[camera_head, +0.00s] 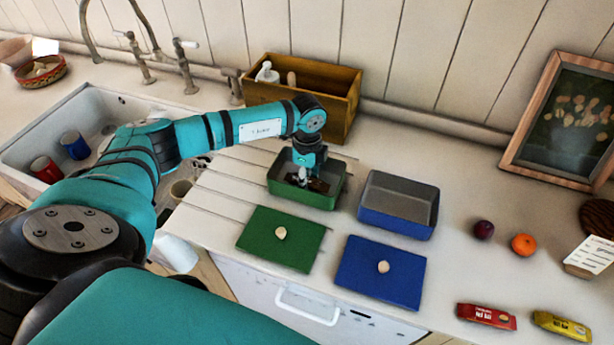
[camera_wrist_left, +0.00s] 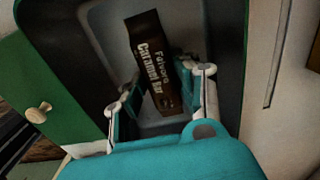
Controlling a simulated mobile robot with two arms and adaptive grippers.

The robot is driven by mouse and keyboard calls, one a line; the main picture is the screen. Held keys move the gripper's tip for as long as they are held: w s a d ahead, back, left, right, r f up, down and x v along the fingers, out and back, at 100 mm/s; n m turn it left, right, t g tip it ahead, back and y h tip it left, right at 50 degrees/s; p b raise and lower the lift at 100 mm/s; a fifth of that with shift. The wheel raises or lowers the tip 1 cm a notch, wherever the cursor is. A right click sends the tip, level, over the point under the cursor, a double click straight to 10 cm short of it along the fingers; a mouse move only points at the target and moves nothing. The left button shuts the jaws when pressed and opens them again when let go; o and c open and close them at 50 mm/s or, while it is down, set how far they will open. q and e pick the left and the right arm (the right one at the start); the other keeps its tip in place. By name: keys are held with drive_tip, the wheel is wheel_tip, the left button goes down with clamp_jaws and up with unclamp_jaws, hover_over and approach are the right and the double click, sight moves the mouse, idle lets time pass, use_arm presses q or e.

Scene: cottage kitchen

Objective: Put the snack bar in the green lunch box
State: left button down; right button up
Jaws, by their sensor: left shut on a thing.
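The green lunch box (camera_head: 303,197) stands open on the counter in the head view, left of the blue one. My left gripper (camera_head: 304,178) reaches down into it. The gripper is shut on a dark brown snack bar (camera_head: 318,186), which is inside the box walls. In the left wrist view the bar (camera_wrist_left: 150,55), lettered "Caramel Bar", lies tilted between the fingers (camera_wrist_left: 156,90) over the box's grey inside. I cannot tell whether it touches the bottom. My right gripper is not in view.
A blue lunch box (camera_head: 398,219) stands to the right. A green lid (camera_head: 262,245) and a blue lid (camera_head: 365,285) lie in front. A plum (camera_head: 484,230), an orange (camera_head: 523,244), a red bar (camera_head: 486,317) and a yellow bar (camera_head: 562,326) lie further right. A wooden crate (camera_head: 335,85) stands behind.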

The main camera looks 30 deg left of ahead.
use_arm(q)
drive_tip(key=shift+f, duration=0.15)
drive_tip(key=c, duration=1)
unclamp_jaws()
drive_tip(key=shift+o, duration=0.2)
wheel_tip(320, 180, up, 12)
drive_tip(key=b, duration=0.3)
drive_tip(key=shift+r+b, duration=0.25)
drive_tip(key=shift+b, duration=0.15)
drive_tip(key=shift+w, duration=0.1)
